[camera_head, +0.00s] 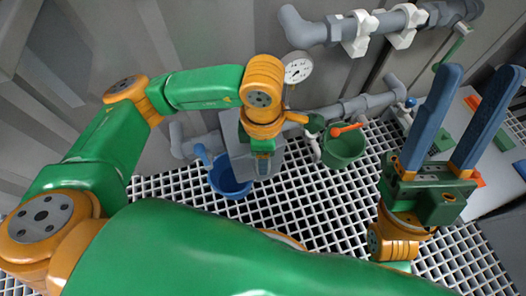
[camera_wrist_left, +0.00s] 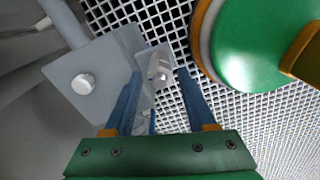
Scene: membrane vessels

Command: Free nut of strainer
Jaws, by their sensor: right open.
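My left gripper (camera_wrist_left: 160,80) points down, its two blue fingers apart. A light grey fitting with a rounded metallic end (camera_wrist_left: 161,64), which looks like the strainer's nut, shows between the fingertips. I cannot tell whether the fingers touch it. In the head view my left gripper (camera_head: 263,168) is over a grey block (camera_head: 272,186), and its wrist hides the fitting. My right gripper (camera_head: 474,107) is open and empty at the right, its long blue fingers pointing up in the picture.
A blue bucket (camera_head: 225,186) and a green bucket (camera_head: 342,157) with an orange-handled item stand on the white grating. Grey pipes and a pressure gauge (camera_head: 298,68) run along the wall. A light table (camera_head: 500,185) with green and orange parts is at the right.

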